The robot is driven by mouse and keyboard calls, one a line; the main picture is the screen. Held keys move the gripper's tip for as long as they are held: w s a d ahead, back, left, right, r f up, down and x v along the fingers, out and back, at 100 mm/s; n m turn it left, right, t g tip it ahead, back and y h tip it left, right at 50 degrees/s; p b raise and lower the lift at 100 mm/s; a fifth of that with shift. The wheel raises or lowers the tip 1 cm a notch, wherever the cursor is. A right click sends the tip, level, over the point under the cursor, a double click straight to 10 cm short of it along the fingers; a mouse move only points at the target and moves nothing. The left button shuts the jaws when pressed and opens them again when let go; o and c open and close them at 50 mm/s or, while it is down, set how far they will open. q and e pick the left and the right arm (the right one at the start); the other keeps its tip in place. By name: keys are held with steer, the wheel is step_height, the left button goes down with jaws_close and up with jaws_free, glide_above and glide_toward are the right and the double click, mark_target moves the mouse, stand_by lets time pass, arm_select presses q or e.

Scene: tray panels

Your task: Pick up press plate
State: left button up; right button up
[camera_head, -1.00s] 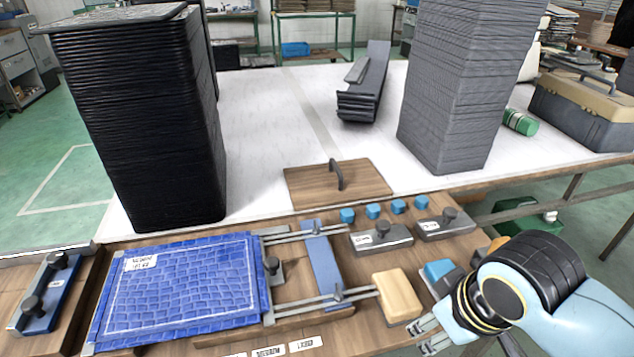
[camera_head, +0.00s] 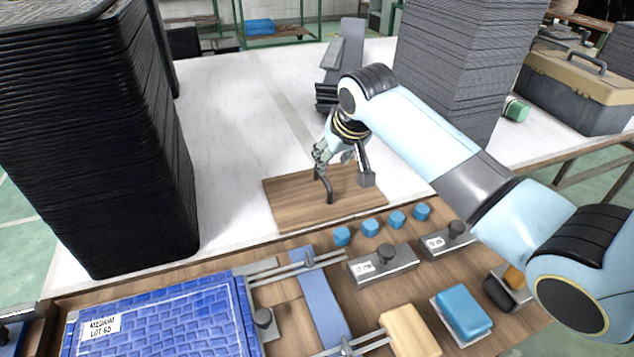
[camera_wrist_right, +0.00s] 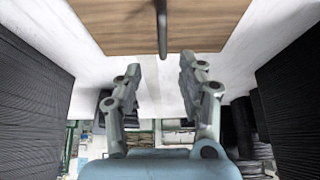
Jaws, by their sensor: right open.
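The press plate is a flat brown wooden board (camera_head: 290,205) with an upright dark bar handle (camera_head: 327,187), lying on the white table. In the right wrist view the board (camera_wrist_right: 215,22) and its handle (camera_wrist_right: 162,28) show at the top, ahead of the fingers. My right gripper (camera_head: 342,166) is over the board close to the handle, its fingers pointing down. In the right wrist view my right gripper (camera_wrist_right: 161,70) is open and empty, with the handle in line with the gap. I cannot tell whether a finger touches the board. My left gripper is out of view.
A tall black tray stack (camera_head: 100,150) stands left and a grey stack (camera_head: 455,70) stands right behind my arm. In front are a blue textured panel (camera_head: 165,320), metal rails, blue knobs (camera_head: 370,228) and a blue-topped block (camera_head: 463,310).

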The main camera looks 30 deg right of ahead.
mark_target(323, 177)
steer(key=x, duration=0.4)
steer(key=shift+f+b, duration=0.2)
steer(key=shift+b, duration=0.2)
steer(key=x, duration=0.5)
steer(key=shift+w+a+f+b, duration=0.15)
steer(key=shift+a+f+b, duration=0.05)
steer(key=shift+b, duration=0.2)
steer(key=shift+c, duration=0.5)
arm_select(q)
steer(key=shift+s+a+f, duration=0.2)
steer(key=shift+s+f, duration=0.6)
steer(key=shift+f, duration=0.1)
arm_select(e)
jaws_close()
steer(key=shift+r, duration=0.1)
